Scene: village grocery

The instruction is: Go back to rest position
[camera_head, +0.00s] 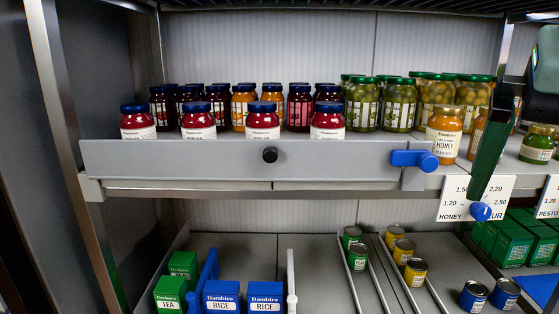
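The task names no other object.
A grey front rail (200,160) with a black knob runs along the upper shelf, before several jars. Below are rice boxes (222,297), tea boxes (170,293) and cans (415,271). Bare shelf (322,270) shows mid-bottom.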

